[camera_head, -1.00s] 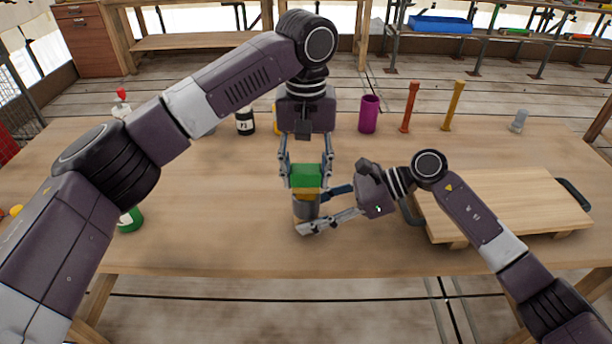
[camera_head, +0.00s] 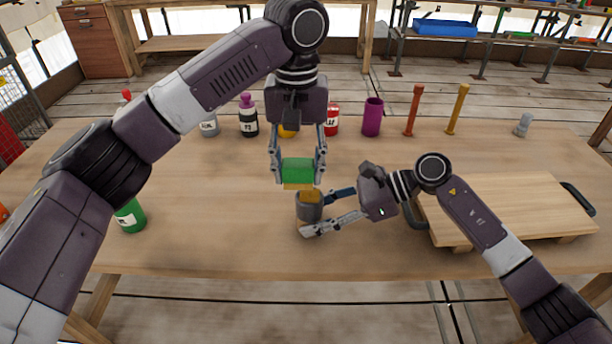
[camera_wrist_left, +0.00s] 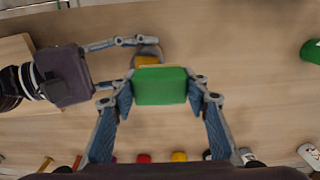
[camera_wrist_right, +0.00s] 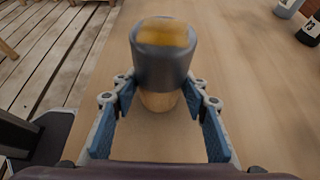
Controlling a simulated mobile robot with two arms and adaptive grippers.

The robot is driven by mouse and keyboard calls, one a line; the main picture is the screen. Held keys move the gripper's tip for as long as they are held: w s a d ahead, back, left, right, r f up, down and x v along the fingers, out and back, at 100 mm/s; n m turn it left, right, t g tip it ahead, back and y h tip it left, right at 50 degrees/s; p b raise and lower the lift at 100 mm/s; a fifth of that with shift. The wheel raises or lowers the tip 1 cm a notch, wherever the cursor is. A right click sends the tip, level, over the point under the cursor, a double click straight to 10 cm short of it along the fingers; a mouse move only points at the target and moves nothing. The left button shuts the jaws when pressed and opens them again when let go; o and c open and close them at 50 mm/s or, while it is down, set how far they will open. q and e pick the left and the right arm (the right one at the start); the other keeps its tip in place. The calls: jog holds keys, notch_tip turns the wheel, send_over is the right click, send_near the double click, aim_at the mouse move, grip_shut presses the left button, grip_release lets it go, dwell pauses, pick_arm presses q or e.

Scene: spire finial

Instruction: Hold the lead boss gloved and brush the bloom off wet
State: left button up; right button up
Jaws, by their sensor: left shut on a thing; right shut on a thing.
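The lead boss (camera_head: 309,211) is a dark grey cylinder with a yellow-brown patch on its top. In the right wrist view the boss (camera_wrist_right: 163,68) shows a pale tan lower part. My right gripper (camera_head: 326,211) is shut on it from the right, low over the table. My left gripper (camera_head: 299,178) is shut on a green block (camera_head: 298,169) with a yellow underside, apparently the brush. It holds the green block (camera_wrist_left: 160,86) above the boss, with a small gap visible in the head view. No glove is clearly visible.
A wooden board with dark handles (camera_head: 505,205) lies at the right. A green bottle (camera_head: 131,217) stands at the left. Along the back stand a purple cup (camera_head: 372,117), a red post (camera_head: 412,108), a yellow post (camera_head: 457,110) and several bottles. The front middle of the table is clear.

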pick_arm(q)
jog(key=shift+a+r, duration=0.75)
jog(key=shift+r, duration=0.3)
jog(key=shift+a+r, duration=0.75)
jog(key=shift+r, duration=0.25)
pick_arm(e)
jog(key=o, duration=0.9)
jog(key=shift+o, duration=0.2)
jog(key=v, duration=1.2)
jog(key=shift+f, duration=0.1)
